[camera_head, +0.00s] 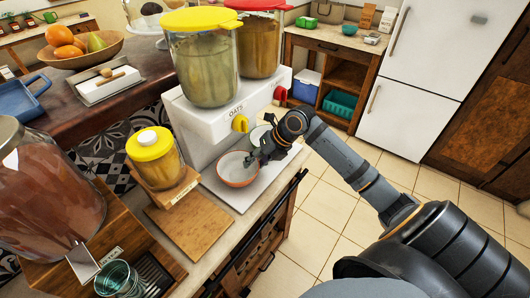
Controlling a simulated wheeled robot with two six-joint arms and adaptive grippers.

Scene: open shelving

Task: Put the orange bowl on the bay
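The orange bowl (228,175), orange outside with a pale inside, is upright at the front of the white dispenser (196,128) labelled OATS. It appears to rest on the dispenser's pale base plate (243,197), which may be the bay; I cannot tell for sure. My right gripper (254,157) is at the bowl's right rim, its fingers close to or over the edge. The fingers are small and dark, so whether they grip the rim is unclear. My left gripper is out of view.
A yellow-lidded jar (158,168) on a wooden stand and a wooden board (190,222) are to the left. A large jar (45,195) and a glass (118,278) are at lower left. Open floor is to the right.

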